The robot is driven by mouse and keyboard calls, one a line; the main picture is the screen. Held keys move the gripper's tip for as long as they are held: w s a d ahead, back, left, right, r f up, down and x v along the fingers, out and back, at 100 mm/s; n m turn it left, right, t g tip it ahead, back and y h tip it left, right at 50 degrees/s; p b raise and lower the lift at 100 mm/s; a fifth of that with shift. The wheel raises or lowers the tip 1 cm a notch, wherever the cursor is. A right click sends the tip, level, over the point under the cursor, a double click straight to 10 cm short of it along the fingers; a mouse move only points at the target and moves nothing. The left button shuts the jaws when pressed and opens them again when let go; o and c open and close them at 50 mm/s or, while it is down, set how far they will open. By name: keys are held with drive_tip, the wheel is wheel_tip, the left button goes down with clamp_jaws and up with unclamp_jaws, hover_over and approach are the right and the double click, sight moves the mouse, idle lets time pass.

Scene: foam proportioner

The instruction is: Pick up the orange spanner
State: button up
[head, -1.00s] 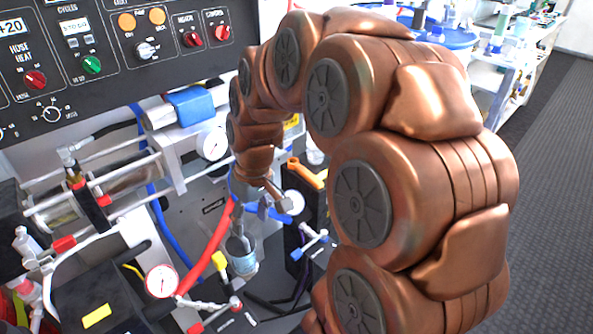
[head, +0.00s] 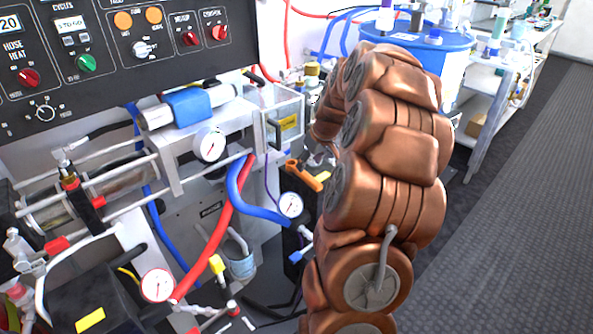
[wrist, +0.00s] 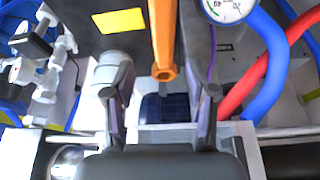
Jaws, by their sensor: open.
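The orange spanner (head: 304,176) shows beside my arm in the head view, near the blue hose and a gauge. In the wrist view the spanner (wrist: 163,42) runs down from the top edge, and its ring-shaped end lies between the lines of my fingers. My gripper (wrist: 164,92) is open, with one dark finger on each side and nothing held between them. I cannot tell how far the spanner lies from the fingertips. In the head view my arm hides most of the gripper.
A red hose (head: 210,245) and a blue hose (head: 248,206) bend close to the spanner. A white gauge (head: 290,205) sits just below it. A clear box (head: 275,108) stands behind. A blue drum (head: 425,50) is at the back right. Open floor (head: 500,230) lies to the right.

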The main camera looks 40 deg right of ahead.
sight(304, 172)
drive_tip(key=shift+a+x, duration=0.1)
drive_tip(key=shift+x, duration=1.25)
drive_tip(key=shift+a+x, duration=0.15)
drive_tip(key=shift+x, duration=1.15)
drive_tip(key=shift+w+r, duration=0.1)
clamp_jaws()
